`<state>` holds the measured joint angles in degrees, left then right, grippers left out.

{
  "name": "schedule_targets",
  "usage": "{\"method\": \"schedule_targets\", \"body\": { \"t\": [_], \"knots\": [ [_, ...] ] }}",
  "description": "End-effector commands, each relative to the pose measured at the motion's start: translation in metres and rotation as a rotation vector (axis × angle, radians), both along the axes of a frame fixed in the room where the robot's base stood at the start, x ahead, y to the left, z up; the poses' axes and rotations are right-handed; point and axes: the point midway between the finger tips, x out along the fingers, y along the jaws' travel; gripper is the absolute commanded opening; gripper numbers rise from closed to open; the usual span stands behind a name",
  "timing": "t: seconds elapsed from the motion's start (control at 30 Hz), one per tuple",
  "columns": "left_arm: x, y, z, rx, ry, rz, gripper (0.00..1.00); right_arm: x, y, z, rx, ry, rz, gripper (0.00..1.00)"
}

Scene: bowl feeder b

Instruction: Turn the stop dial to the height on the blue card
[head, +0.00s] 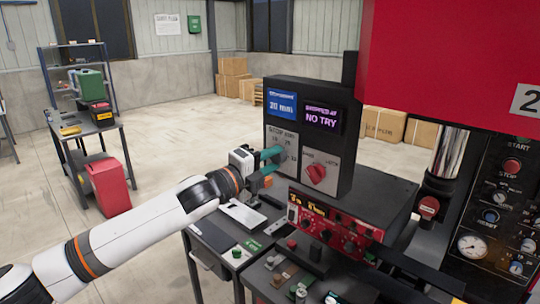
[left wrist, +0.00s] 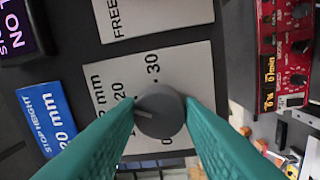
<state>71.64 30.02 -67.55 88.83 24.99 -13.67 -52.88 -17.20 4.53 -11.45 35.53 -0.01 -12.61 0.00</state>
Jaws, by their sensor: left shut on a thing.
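The stop dial (left wrist: 160,111) is a round dark grey knob on a light plate marked with numbers, of which 20 and 30 read clearly in the left wrist view. Its pale pointer line points left in that view, near the partly hidden marks below 20; the exact setting cannot be told. The blue card (head: 283,107) reads 20 mm; it also shows in the left wrist view (left wrist: 45,118). My left gripper (head: 276,158) has teal fingers shut on the dial, one on each side, partly hiding its scale. My right gripper is not in view.
A purple display (head: 323,117) beside the card reads NO TRY. A red knob (head: 316,174) sits on the plate right of the dial. A red control unit (head: 335,225) stands below, and a big red press (head: 450,60) rises at the right.

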Motion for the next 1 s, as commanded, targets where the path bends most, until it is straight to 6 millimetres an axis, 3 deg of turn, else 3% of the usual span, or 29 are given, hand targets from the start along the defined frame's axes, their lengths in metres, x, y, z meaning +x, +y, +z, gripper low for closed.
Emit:
{"method": "schedule_targets", "body": {
  "t": [0.73, 0.77, 0.8, 0.9, 1.0],
  "knots": [
    [-0.0002, -0.0004, -0.0025, 0.066, -0.057, -0.001, 0.11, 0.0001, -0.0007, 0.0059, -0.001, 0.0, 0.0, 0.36],
    [-0.0002, -0.0004, -0.0026, 0.066, -0.057, -0.001, 0.37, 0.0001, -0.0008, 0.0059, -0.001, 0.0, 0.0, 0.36],
    [-0.0002, -0.0004, -0.0026, 0.066, -0.057, -0.001, 0.44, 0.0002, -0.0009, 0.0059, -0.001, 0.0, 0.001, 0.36],
    [-0.0002, -0.0003, -0.0021, 0.066, -0.057, -0.001, 0.56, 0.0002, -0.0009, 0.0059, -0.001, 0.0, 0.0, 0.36],
    [-0.0001, -0.0002, -0.0015, 0.066, -0.057, -0.001, 0.56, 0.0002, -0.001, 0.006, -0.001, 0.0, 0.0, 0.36]
  ]
}}
